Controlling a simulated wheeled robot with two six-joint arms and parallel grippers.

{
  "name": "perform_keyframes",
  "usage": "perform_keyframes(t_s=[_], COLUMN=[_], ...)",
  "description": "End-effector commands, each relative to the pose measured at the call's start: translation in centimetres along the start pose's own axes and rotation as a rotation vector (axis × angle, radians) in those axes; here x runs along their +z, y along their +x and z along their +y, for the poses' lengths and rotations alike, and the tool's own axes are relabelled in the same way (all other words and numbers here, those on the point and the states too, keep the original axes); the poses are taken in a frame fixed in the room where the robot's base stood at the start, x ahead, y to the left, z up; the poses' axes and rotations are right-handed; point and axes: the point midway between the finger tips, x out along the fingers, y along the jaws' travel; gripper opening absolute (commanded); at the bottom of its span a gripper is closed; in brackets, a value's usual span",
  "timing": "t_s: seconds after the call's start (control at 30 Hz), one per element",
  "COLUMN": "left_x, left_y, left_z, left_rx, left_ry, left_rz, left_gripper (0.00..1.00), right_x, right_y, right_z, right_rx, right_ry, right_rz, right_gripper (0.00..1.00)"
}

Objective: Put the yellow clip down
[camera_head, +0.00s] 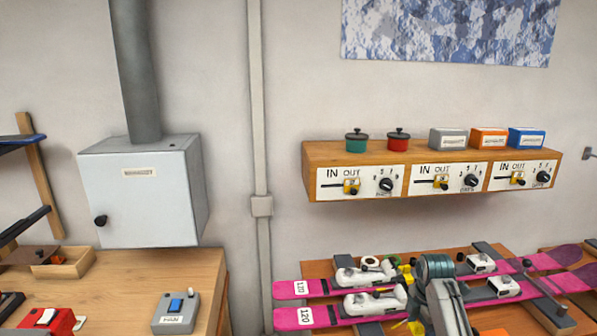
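A small yellow piece (406,273), which may be the yellow clip, shows above the pink skis, just left of an arm of mine. Another yellow bit (415,327) shows lower down, at the bottom edge beside the same arm. The arm, which looks like my right one, rises from the bottom right and hides much of both pieces. Its fingertips are not clearly visible, so I cannot tell whether they hold anything. My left gripper is out of view.
Two pink skis (308,316) with white bindings lie on the right bench. A wooden wall panel (430,155) with sliders and knobs carries pots and boxes. The left bench (115,290) holds a red device (35,322) and a grey switch box (176,312), with bare wood between.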

Motion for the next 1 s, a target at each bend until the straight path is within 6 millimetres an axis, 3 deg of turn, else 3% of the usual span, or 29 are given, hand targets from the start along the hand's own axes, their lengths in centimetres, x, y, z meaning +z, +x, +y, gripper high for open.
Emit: perform_keyframes(t_s=[0.03, 0.27, 1.0], left_x=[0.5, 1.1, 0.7], left_y=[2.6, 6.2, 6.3], left_z=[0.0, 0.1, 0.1], left_rx=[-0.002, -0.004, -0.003], left_ry=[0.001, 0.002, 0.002], left_rz=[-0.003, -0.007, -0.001], left_gripper=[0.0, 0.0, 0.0], right_x=[0.0, 0.0, 0.0], right_y=[2.7, 6.2, 6.4], right_z=[0.0, 0.0, 0.0], right_rx=[-0.001, 0.0, 0.0], right_ry=[0.0, 0.0, 0.0], right_rz=[0.0, 0.0, 0.0], right_gripper=[0.44, 0.44, 0.44])
